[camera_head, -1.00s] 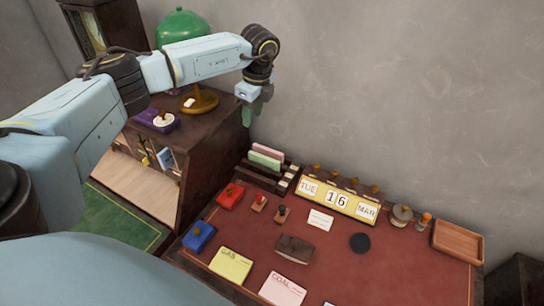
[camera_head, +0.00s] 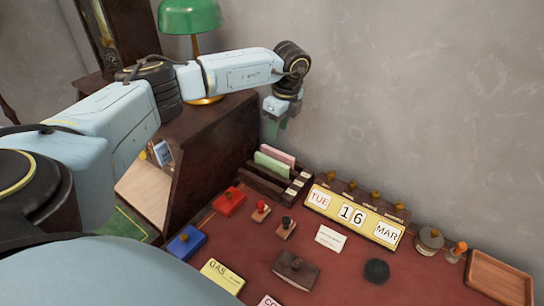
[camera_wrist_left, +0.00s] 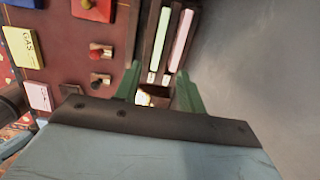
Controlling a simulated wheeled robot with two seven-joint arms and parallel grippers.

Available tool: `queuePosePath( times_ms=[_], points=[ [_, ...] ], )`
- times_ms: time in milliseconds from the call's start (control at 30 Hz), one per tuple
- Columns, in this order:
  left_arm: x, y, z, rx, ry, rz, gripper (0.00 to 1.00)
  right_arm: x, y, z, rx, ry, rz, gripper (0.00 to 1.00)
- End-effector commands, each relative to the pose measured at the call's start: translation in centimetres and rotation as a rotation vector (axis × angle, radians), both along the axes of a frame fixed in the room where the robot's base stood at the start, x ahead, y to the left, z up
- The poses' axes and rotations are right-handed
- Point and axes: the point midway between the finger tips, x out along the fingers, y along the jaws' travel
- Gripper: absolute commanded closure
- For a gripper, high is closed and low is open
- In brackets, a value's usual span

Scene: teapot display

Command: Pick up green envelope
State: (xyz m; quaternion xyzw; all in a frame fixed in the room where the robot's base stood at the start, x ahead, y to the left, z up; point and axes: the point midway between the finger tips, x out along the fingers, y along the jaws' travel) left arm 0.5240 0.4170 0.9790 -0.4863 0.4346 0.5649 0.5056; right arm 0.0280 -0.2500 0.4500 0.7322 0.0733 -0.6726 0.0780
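The green envelope (camera_head: 271,164) stands upright in a dark wooden letter rack (camera_head: 258,181) at the back left of the desk, in front of a pink envelope (camera_head: 279,155). The green envelope also shows edge-on in the left wrist view (camera_wrist_left: 160,38), with the pink envelope (camera_wrist_left: 182,38) beside it. My left gripper (camera_head: 271,130) hangs above the rack, close to the wall. Its green fingers (camera_wrist_left: 158,88) are spread apart with no envelope between them. The envelopes lie beyond the fingertips in the wrist view. My right gripper is not in view.
A yellow calendar (camera_head: 353,215) stands right of the rack. Stamps (camera_head: 286,227), a red ink pad (camera_head: 229,201) and a blue one (camera_head: 187,242) lie on the desk (camera_head: 235,245). A dark cabinet (camera_head: 205,145) stands left; the grey wall is behind.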

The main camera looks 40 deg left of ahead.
Motion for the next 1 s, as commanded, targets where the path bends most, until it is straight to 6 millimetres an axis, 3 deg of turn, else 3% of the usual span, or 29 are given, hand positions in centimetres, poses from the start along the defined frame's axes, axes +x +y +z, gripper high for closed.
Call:
queuePosePath(
  times_ms=[300,567,800,1000],
  points=[
    [-0.2,0.9,-5.8,0.001,0.003,0.0,0.6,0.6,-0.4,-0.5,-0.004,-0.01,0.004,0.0],
    [-0.2,1.2,-7.8,0.001,0.001,-0.001,0.6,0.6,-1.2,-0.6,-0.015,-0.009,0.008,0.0],
    [-0.5,1.8,-11.4,0.0,0.002,0.0,0.6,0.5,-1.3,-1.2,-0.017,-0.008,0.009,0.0],
    [-0.4,2.0,-12.4,0.0,0.0,-0.001,0.6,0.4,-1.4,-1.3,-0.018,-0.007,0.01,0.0]
  ],
)
